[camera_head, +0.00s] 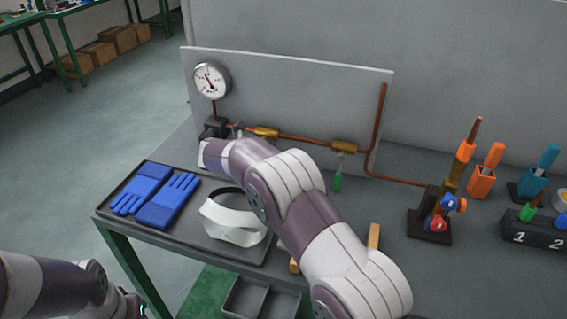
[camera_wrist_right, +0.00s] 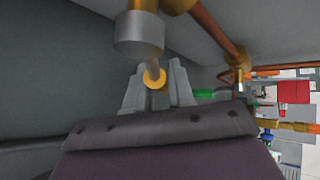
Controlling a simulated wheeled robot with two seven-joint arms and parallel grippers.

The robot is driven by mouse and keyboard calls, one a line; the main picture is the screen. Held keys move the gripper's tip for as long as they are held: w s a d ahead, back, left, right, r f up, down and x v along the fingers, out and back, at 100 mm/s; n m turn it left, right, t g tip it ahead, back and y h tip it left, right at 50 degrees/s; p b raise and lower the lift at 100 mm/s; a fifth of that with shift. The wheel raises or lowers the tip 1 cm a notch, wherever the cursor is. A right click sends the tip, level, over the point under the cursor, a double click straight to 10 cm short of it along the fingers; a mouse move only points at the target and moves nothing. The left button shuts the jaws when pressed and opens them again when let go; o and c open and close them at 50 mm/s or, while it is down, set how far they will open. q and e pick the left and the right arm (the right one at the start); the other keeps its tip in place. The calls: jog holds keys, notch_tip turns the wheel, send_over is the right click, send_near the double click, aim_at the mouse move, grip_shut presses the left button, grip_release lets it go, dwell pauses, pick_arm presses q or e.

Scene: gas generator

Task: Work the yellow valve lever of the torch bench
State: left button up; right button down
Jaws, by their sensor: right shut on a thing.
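The yellow valve lever (camera_wrist_right: 155,76) shows in the right wrist view as a small yellow end on a short grey stem, below a grey cylindrical valve body (camera_wrist_right: 139,33). My right gripper (camera_wrist_right: 158,88) is shut on it, a grey finger on each side. In the head view my right arm reaches across the bench to the left end of the copper pipe, below the gauge (camera_head: 211,80). The arm hides the lever and most of the gripper there. My left arm shows only at the lower left, and its gripper (camera_head: 134,305) is partly cut off, its jaws unclear.
A green lever (camera_head: 337,183) hangs below a brass fitting (camera_head: 344,147) farther right. A torch stand (camera_head: 430,226) and orange holder (camera_head: 482,182) stand at right. A grey panel backs the pipe.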

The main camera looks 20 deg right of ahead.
jog(key=c, duration=1.1)
grip_release()
jog(key=v, duration=1.2)
jog(key=shift+s+a+r, duration=0.15)
jog(key=shift+a+r, duration=0.05)
jog(key=shift+a, duration=0.1)
